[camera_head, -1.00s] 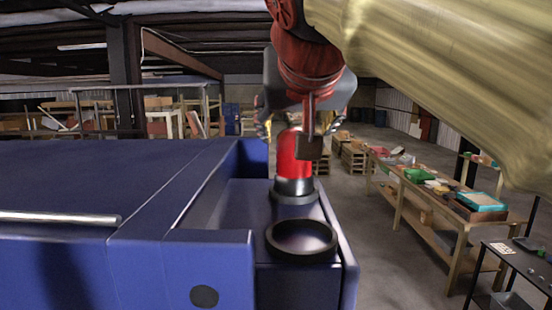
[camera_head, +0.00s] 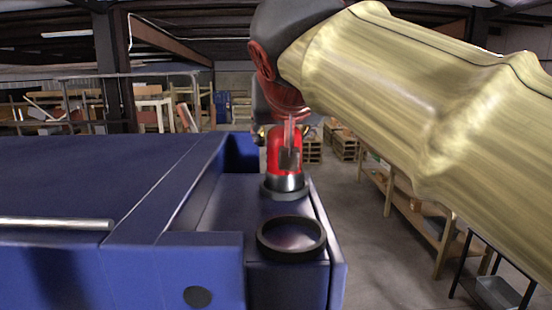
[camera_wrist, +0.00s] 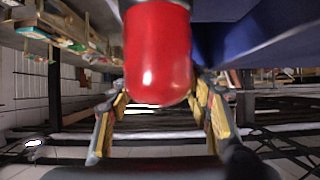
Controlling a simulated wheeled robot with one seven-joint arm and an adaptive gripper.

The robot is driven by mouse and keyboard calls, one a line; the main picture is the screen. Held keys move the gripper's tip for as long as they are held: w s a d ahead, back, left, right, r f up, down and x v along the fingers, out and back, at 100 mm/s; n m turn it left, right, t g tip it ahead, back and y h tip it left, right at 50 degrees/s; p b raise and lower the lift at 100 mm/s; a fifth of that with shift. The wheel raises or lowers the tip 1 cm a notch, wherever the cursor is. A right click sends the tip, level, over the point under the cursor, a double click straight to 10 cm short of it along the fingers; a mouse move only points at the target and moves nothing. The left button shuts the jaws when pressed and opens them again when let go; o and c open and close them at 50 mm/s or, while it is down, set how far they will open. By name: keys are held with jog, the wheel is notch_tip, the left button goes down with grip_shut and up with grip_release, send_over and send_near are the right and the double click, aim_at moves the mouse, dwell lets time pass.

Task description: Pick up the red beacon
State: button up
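The red beacon (camera_head: 273,150) stands upright on a dark round mount (camera_head: 286,191) on the blue conveyor housing, with a silver and black collar at its base. My gripper (camera_head: 283,134) is at the beacon's upper part and partly hides it in the head view. In the wrist view the red dome (camera_wrist: 158,50) fills the top middle. My gripper's yellow-edged fingers (camera_wrist: 160,98) are spread apart, one to each side of the dome's rounded end. I cannot tell whether either finger touches it.
An empty black ring (camera_head: 262,238) sits on the housing in front of the beacon. The blue conveyor housing (camera_head: 90,180) spreads to the left, with a metal bar (camera_head: 55,224) at its near side. A wooden bench (camera_head: 420,225) stands at the right, across open floor.

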jog(key=c, duration=1)
jog(key=shift+r, duration=0.1)
jog(key=shift+c, duration=0.7)
